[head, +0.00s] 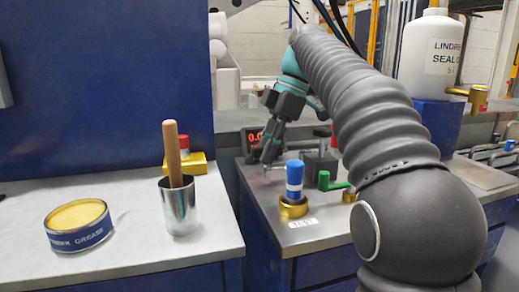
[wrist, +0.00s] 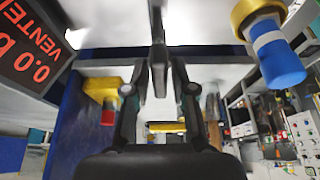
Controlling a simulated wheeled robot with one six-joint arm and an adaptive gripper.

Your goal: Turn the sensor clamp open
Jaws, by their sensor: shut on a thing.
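My gripper (head: 266,155) reaches down to the steel bench top beside the red-digit display. In the wrist view my gripper's (wrist: 158,75) fingers are close together on a thin dark upright part (wrist: 157,22), which looks like the sensor clamp's handle. Its lower end is hidden between the fingertips. In the head view the clamp is mostly hidden behind my fingers, so I cannot tell its turn angle. A blue cylinder with a white band (head: 294,178) stands upright in a brass collar (head: 292,208), in front of and to the right of my gripper, apart from it.
A green lever (head: 332,183) and a dark block (head: 318,165) stand right of the blue cylinder. On the left bench are a grease tin (head: 78,225) and a metal cup (head: 180,208) with a wooden handle.

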